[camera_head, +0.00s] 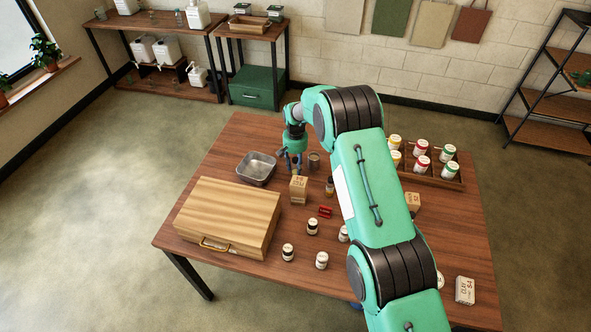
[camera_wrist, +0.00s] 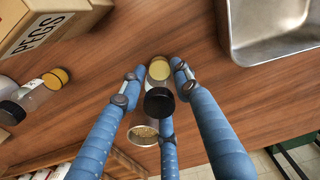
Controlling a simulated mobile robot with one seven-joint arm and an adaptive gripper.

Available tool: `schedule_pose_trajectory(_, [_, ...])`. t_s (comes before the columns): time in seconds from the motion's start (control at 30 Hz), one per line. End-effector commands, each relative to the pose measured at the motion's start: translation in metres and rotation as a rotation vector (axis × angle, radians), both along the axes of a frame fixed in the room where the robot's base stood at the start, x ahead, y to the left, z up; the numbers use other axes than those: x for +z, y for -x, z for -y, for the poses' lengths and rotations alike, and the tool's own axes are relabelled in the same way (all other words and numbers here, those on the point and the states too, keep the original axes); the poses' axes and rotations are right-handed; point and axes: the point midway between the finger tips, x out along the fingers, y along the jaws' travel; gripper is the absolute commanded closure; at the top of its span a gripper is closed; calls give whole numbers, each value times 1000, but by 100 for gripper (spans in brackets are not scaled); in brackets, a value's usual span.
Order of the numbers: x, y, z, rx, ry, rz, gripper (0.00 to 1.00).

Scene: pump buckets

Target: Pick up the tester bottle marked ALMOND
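Several small bottles stand on the wooden table, and no label reads clearly as ALMOND. My gripper (camera_head: 291,163) is low over the far part of the table, between the metal pan and a small tin. In the wrist view its three blue fingers (camera_wrist: 158,72) surround a small clear bottle with a black cap (camera_wrist: 158,101) and pale yellow contents. Gaps show beside the bottle, so the fingers look open around it. Its label is not visible there. In the head view the fingers mostly hide this bottle. Dark-capped bottles (camera_head: 312,227) stand nearer the front, their labels too small to read.
A metal pan (camera_head: 257,168) and a box marked PEGS (camera_wrist: 38,35) flank the gripper. A small tin (camera_head: 314,160) stands close by. A wooden case (camera_head: 228,218) fills the left side. A rack of jars (camera_head: 437,176) stands at the right. Red clips (camera_head: 324,211) lie mid-table.

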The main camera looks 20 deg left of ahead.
Motion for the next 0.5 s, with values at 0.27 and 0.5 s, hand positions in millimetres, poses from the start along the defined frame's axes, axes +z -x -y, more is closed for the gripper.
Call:
schedule_pose_trajectory(0.27, [0,0,0,0,0,0,100])
schedule_pose_trajectory(0.5, [3,0,0,0,0,1,100])
